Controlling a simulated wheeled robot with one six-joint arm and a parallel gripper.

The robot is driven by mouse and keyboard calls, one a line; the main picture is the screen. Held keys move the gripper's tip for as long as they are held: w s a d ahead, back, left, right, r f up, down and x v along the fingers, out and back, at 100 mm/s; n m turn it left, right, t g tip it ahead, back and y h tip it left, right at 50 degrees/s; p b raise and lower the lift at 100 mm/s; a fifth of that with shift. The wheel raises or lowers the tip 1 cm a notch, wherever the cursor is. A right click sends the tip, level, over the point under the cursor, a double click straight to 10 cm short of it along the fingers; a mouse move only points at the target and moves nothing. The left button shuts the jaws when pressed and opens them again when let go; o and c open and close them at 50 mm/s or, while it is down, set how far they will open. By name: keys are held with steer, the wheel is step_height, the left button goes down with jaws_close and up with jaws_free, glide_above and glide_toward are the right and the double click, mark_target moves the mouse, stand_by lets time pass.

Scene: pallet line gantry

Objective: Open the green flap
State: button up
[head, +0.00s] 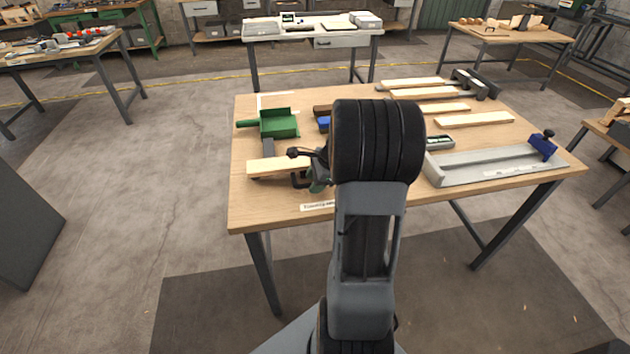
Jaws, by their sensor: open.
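No green flap can be made out for sure. A green pan-like object (279,124) with a raised back edge and a handle to the left lies at the left back of the wooden table (290,200); it looks like a dustpan. A dark clamp-like tool with a green part (318,178) sits at the right end of a pale board near the front edge, partly hidden by my arm. My arm rises in the middle of the view, and its thick black joint covers the centre of the table. My gripper is hidden and cannot be seen.
A grey channel-shaped fixture (480,167) with a blue clamp (543,147) takes up the table's right front. Several pale wooden strips (474,119) lie at the back right. A blue item (324,124) shows beside my arm. Open concrete floor lies left of the table.

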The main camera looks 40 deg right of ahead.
steer(key=shift+c, duration=0.4)
jaws_close()
